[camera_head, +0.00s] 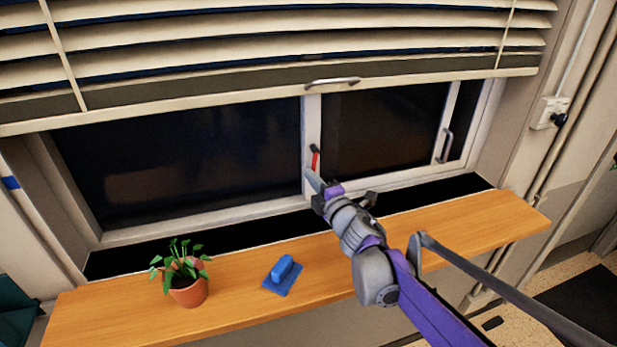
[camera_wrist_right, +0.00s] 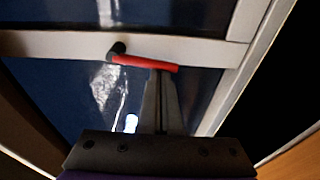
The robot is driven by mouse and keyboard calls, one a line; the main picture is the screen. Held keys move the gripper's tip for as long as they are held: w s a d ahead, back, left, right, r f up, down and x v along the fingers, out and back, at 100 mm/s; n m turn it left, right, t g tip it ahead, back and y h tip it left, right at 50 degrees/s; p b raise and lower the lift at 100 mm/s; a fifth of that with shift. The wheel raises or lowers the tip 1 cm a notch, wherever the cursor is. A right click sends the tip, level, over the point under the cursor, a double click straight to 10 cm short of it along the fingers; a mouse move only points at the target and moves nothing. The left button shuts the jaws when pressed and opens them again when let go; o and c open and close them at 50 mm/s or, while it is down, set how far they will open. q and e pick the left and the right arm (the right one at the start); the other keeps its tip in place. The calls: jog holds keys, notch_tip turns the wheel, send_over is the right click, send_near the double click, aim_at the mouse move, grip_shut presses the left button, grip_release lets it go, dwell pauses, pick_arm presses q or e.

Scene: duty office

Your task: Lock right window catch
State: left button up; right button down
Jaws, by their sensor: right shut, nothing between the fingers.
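The window catch is a red lever (camera_head: 315,161) with a black pivot (camera_head: 314,148) at its top, on the white middle post of the window. The lever hangs down, roughly along the post. In the right wrist view the red lever (camera_wrist_right: 145,63) runs nearly lengthwise along the post, slightly tilted from its black pivot (camera_wrist_right: 117,48). My right gripper (camera_head: 311,176) is shut and empty, with its tips just below the lever. In the wrist view the fingertips (camera_wrist_right: 159,76) reach the lever's free end; I cannot tell whether they touch it. My left gripper is not in view.
A wooden sill (camera_head: 467,222) runs below the window. Blinds (camera_head: 270,60) hang above. A silver handle (camera_head: 447,146) is on the right sash.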

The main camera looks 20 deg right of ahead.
jog(key=shift+d+n, duration=0.25)
jog(key=shift+n, duration=0.15)
jog(key=shift+a, duration=0.1)
dwell(0.4)
